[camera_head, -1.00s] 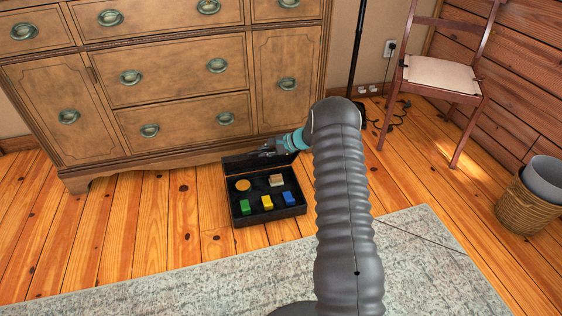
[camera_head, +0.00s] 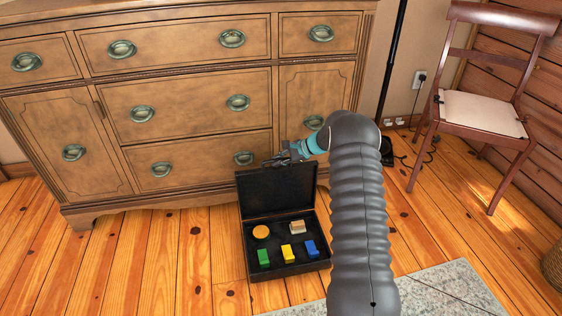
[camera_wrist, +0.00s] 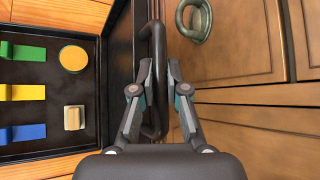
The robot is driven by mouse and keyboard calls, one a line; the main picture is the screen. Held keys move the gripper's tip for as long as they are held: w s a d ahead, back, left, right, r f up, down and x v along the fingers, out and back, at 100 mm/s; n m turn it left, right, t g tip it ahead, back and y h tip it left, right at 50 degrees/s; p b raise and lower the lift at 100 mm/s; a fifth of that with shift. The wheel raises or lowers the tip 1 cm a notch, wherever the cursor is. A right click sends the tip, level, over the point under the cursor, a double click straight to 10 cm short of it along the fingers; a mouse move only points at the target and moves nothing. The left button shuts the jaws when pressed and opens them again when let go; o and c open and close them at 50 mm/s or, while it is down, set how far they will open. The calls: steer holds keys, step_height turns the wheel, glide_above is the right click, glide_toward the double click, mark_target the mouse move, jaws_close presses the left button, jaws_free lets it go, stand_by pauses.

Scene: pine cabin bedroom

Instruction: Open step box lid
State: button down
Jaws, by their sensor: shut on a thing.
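The black step box (camera_head: 297,267) lies on the wooden floor in front of the dresser. Its lid (camera_head: 276,191) stands raised at the back, roughly upright, with the dark inside showing. My gripper (camera_head: 277,161) is at the lid's top edge. In the wrist view, my gripper (camera_wrist: 155,75) is shut on the lid's dark curved handle (camera_wrist: 153,110), one finger on each side. Inside the box are an orange disc (camera_head: 261,232), a beige block (camera_head: 297,227), a green block (camera_head: 264,258), a yellow block (camera_head: 287,253) and a blue block (camera_head: 311,249).
The wooden dresser (camera_head: 186,100) stands close behind the lid and my gripper; its drawer pull (camera_wrist: 194,20) shows nearby. A chair (camera_head: 482,110) stands at the right, with a rug (camera_head: 450,285) at front right. The floor left of the box is clear.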

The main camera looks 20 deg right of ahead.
steer(key=shift+w+a, duration=0.25)
steer(key=shift+w, duration=0.05)
steer(key=shift+d, duration=0.15)
steer(key=c, duration=1.2)
jaws_free()
steer(key=shift+f, duration=0.1)
steer(key=shift+d, duration=0.15)
steer(key=shift+s+d, duration=0.1)
steer(key=shift+d, duration=0.05)
steer(key=v, duration=1.2)
